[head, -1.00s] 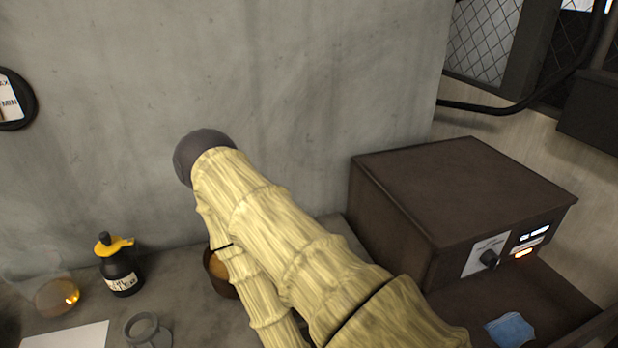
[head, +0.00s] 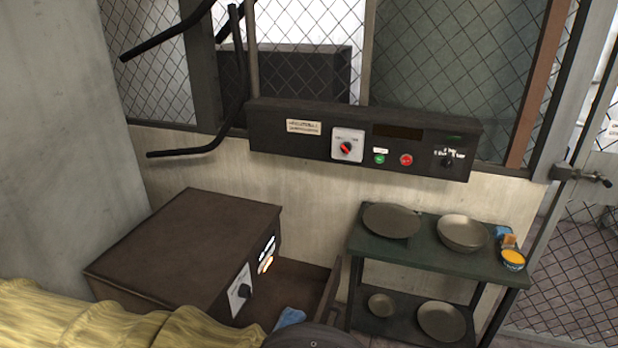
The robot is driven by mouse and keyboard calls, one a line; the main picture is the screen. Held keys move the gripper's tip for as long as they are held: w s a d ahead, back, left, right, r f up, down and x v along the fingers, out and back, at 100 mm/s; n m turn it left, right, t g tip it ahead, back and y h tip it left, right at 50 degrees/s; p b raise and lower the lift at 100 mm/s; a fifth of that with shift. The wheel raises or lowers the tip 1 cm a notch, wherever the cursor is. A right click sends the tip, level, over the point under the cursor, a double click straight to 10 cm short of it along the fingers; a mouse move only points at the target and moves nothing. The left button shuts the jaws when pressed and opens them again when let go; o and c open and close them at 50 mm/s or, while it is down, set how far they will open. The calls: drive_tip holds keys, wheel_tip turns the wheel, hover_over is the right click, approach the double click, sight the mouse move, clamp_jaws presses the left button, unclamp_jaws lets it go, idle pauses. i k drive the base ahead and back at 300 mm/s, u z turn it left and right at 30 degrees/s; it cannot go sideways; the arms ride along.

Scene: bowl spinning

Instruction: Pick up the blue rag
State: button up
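A blue rag (head: 290,317) lies on the dark brown surface in front of the brown control box, near the bottom of the head view. Its lower part is hidden behind a dark rounded part at the bottom edge. Another small blue item (head: 501,231) sits at the right end of the green table, and I cannot tell whether it is cloth. My arm in its yellowish sleeve crosses the bottom left. My gripper's fingers do not show.
The brown box (head: 190,240) with a knob stands at left. A green two-level table (head: 420,256) holds several pans and bowls, with a small bowl of yellow contents (head: 513,259) at its right end. A control panel (head: 365,140) hangs behind, before wire mesh.

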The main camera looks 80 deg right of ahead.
sight(288, 315)
drive_tip(key=z, duration=2.55)
